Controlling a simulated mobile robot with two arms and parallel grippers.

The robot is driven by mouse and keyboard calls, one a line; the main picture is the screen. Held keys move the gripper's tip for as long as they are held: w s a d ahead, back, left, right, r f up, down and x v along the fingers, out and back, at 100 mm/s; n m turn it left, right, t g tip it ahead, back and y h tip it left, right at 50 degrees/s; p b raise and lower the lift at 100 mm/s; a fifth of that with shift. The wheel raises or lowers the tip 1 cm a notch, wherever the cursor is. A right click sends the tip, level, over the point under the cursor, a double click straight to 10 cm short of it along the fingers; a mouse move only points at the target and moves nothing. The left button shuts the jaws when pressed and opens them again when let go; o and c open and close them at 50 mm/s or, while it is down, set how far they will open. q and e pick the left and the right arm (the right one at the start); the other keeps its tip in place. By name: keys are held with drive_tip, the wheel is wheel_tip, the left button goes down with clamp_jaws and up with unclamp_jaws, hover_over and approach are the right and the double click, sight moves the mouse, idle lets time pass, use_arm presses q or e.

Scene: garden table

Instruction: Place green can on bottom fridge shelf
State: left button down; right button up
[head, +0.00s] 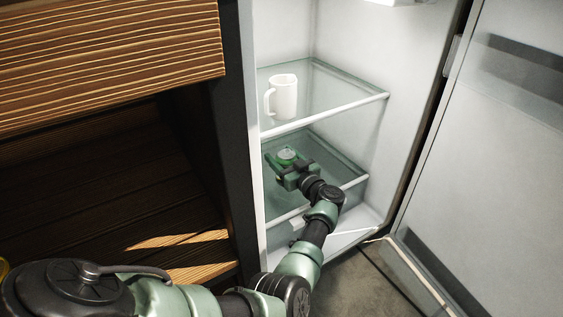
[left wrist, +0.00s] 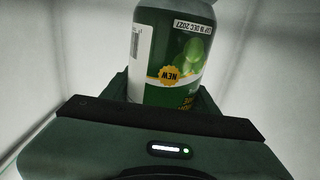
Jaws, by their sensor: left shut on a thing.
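The green can (head: 287,154) is inside the open fridge, at the lower glass shelf (head: 345,174), below the shelf with the mug. My left gripper (head: 283,164) reaches in from the front and is shut on the can. In the left wrist view the can (left wrist: 180,60) shows large, with a green label, a yellow "NEW" badge and a silver top part. It sits between the fingers of my left gripper (left wrist: 165,88). Whether the can's base touches the glass is hidden by the gripper. My right gripper is not in view.
A white mug (head: 283,96) stands on the upper glass shelf (head: 340,92). The fridge door (head: 480,150) is open on the right. A wooden cabinet (head: 110,60) borders the fridge on the left. There is free glass to the right of the can.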

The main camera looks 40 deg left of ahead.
use_arm(q)
drive_tip(key=shift+r, duration=0.2)
drive_tip(key=shift+f, duration=0.35)
drive_tip(key=shift+s+f, duration=0.1)
drive_tip(key=shift+f, duration=0.05)
